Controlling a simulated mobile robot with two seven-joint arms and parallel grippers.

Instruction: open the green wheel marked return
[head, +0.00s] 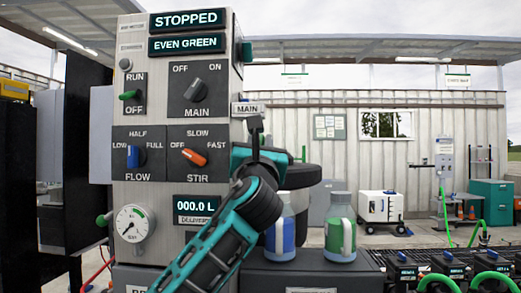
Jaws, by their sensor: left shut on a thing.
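I see no wheel whose marking reads return. My right gripper is not in view.
A blue-and-grey jug (280,232) and a green-and-grey jug (340,232) stand on a dark surface right of my arm. A pressure gauge (131,222) sits low on the panel. Green hoses and dark boxes (448,265) fill the lower right. The yard behind has open floor.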

